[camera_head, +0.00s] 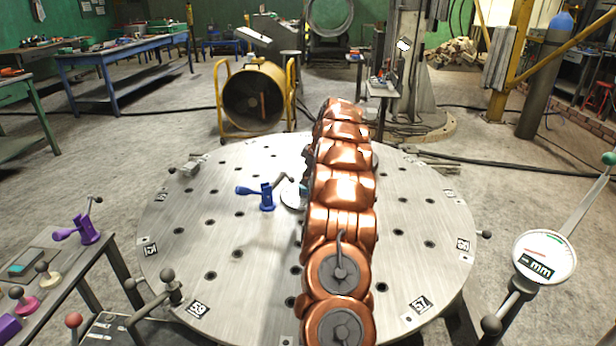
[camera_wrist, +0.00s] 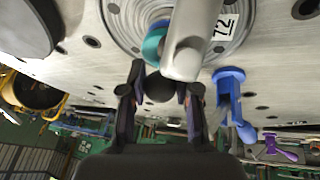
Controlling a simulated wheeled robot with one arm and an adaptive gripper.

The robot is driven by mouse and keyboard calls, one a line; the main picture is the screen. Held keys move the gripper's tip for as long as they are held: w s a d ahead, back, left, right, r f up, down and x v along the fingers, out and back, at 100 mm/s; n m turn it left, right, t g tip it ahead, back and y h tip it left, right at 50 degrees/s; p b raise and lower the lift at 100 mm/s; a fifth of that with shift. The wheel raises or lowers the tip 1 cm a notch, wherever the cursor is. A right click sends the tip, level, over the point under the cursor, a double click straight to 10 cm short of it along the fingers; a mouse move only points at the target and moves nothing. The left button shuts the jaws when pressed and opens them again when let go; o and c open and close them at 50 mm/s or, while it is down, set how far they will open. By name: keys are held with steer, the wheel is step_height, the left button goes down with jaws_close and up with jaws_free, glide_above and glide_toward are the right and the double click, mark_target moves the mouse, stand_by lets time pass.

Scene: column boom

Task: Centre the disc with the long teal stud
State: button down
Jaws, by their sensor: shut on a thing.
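The disc (camera_wrist: 125,22) is round, pale metal with ring grooves, lying on the round steel table. In the head view its pale edge (camera_head: 291,196) shows left of my copper arm, which hides the rest. A teal piece (camera_wrist: 154,46), seemingly the long stud, stands at the disc with a dark round knob (camera_wrist: 160,88) at its near end. My gripper (camera_wrist: 165,80) is shut on this knob, one dark finger on each side. A grey metal bar (camera_wrist: 188,42) partly covers the teal piece. The gripper is hidden in the head view.
A blue clamp (camera_head: 266,196) stands left of the disc, close to my right finger in the wrist view (camera_wrist: 231,95). The table (camera_head: 190,255) has several holes and number tags. A dial gauge (camera_head: 545,255) stands right; a side bench with a purple clamp (camera_head: 88,231) is left.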

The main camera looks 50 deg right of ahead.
steer(key=shift+r, duration=0.1)
steer(key=c, duration=1.1)
jaws_free()
steer(key=shift+c, duration=0.2)
steer(key=shift+r, duration=0.15)
steer(key=shift+r+p, duration=0.95)
steer(key=shift+r, duration=2.6)
steer(key=o, duration=0.6)
